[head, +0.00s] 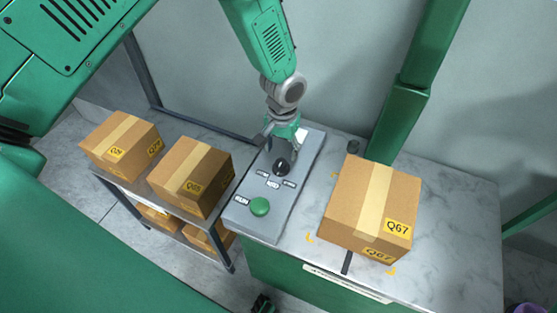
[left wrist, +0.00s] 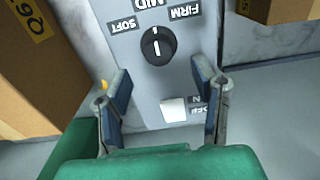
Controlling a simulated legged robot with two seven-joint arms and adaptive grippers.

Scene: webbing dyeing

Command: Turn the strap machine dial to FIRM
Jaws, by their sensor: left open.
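The strap machine dial (head: 282,166) is a black round knob on a grey control panel (head: 262,226). In the left wrist view the dial (left wrist: 157,46) has a white line that stands in line with the MID label (left wrist: 150,3). The SOFT label (left wrist: 122,25) is on one side and the FIRM label (left wrist: 183,11) on the other. My left gripper (head: 283,146) is over the panel close to the dial. Its open, empty fingers (left wrist: 163,80) appear in the wrist view on either side below the dial, apart from it. My right gripper is not clearly seen.
A green RUN button (head: 260,206) and a white switch (left wrist: 173,110) share the panel. A Q67 box (head: 350,205) stands on the machine table (head: 460,210) to the right. Two boxes (head: 190,177) (head: 122,143) stand on a shelf (head: 172,130) to the left.

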